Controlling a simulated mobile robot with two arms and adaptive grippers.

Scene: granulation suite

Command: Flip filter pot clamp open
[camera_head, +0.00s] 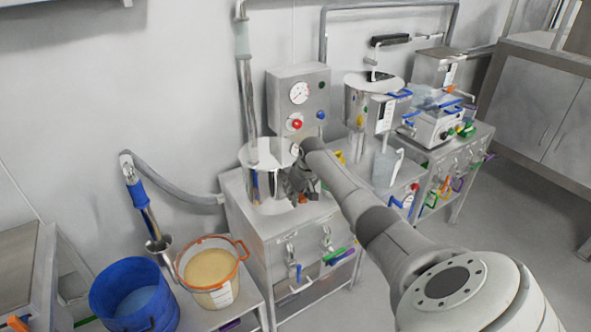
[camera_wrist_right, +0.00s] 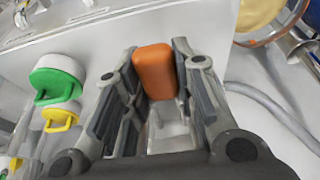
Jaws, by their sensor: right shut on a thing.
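The filter pot (camera_head: 250,183) is a steel cylinder with a pale lid, standing on a steel cabinet in the head view. My right gripper (camera_head: 298,190) is at the pot's right front side and hides part of it. In the right wrist view, my right gripper (camera_wrist_right: 160,95) has its dark fingers on both sides of an orange clamp handle (camera_wrist_right: 154,70) and is shut on it. The rest of the clamp is mostly hidden by the fingers. My left gripper does not show.
A control box (camera_head: 300,97) with a gauge stands behind the pot. A blue bucket (camera_head: 130,297) and an orange-rimmed bucket (camera_head: 212,296) stand at the lower left. A second steel vessel (camera_head: 360,108) is to the right. Green (camera_wrist_right: 57,80) and yellow (camera_wrist_right: 60,117) caps are beside the gripper.

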